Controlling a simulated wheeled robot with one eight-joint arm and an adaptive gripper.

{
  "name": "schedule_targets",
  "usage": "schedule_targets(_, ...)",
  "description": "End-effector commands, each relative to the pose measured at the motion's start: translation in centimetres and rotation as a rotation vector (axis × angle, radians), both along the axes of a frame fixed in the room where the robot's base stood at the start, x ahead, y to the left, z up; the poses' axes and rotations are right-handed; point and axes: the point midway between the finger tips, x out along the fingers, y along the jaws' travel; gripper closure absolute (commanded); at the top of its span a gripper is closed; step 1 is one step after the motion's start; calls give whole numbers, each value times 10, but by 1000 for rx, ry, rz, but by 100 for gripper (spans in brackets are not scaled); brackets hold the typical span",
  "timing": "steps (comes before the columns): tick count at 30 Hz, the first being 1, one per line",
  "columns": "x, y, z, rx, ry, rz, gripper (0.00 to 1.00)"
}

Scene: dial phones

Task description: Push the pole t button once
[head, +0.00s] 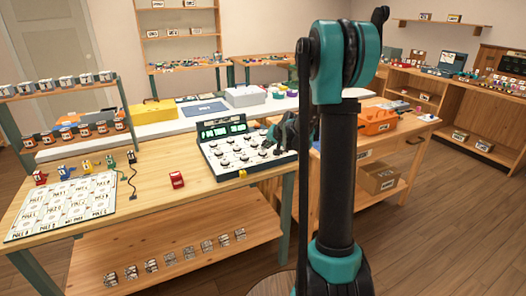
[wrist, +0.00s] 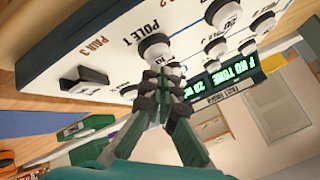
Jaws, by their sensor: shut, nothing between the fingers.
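The dial-phone test panel (head: 240,150) stands on the wooden table in the head view, with rows of white-and-black controls and a green display. The wrist view shows its white face (wrist: 100,30) close up, tilted. The printed label "POLE T" is on this face, and a round white button (wrist: 153,44) with a dark base sits nearest to it. My gripper (wrist: 166,82) is shut and empty, its fingertips right by this button; I cannot tell whether they touch. In the head view my gripper (head: 285,133) is at the panel's right side, partly hidden by my arm.
A black switch (wrist: 85,79) and another white button (wrist: 129,92) are close by on the panel. An orange case (head: 375,121) stands to the right.

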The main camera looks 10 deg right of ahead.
Motion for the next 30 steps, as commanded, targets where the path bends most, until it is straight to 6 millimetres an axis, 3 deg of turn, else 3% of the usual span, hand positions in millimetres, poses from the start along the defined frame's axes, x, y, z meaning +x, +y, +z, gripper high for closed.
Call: schedule_targets(30, 0, 0, -9, 0, 0, 0, 100)
